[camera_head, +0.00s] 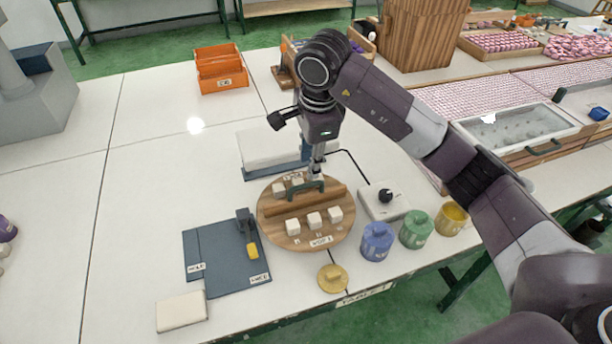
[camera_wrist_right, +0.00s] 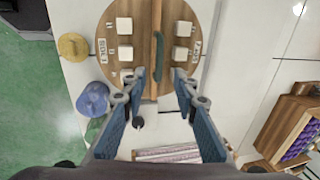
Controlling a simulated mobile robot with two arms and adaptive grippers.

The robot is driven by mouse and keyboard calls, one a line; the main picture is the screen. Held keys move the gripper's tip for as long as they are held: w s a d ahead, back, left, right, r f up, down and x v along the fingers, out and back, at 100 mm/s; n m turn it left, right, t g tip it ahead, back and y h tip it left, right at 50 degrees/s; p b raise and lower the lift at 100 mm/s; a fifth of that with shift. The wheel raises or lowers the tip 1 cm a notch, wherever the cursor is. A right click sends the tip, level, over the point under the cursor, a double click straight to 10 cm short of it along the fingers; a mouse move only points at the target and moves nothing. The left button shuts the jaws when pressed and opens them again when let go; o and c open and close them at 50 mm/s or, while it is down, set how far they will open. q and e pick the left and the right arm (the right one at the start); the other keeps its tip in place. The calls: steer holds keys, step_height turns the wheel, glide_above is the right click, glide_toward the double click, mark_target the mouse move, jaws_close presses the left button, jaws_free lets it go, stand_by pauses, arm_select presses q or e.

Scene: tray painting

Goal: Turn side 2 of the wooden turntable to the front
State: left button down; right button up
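The round wooden turntable (camera_head: 335,232) sits on the white table with a wooden divider (camera_head: 282,207) across it and a green handle (camera_head: 303,191) on top. Its front half bears white cubes (camera_head: 314,221) and a label (camera_head: 321,241) that seems to read side 1. More cubes stand behind the divider. In the right wrist view the turntable (camera_wrist_right: 112,75) has a label on each side of the divider, and the green handle (camera_wrist_right: 160,58) lies just ahead of the fingertips. My right gripper (camera_head: 317,175) is open and empty over the turntable's back part; contact with the handle is unclear. It also shows in the wrist view (camera_wrist_right: 160,78).
Blue (camera_head: 377,242), green (camera_head: 416,230) and yellow (camera_head: 452,219) pots stand to the right, near a control box with a black knob (camera_head: 385,196). A yellow lid (camera_head: 332,278) lies in front. A dark board (camera_head: 205,250) lies left. The table's far left is clear.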

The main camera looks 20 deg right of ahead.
mark_target(307, 184)
steer(key=f, duration=0.2)
steer(key=w+f+p, duration=0.1)
steer(key=f, duration=0.4)
steer(key=shift+w+f, duration=0.15)
steer(key=shift+f, duration=0.1)
steer(key=shift+c, duration=0.4)
jaws_close()
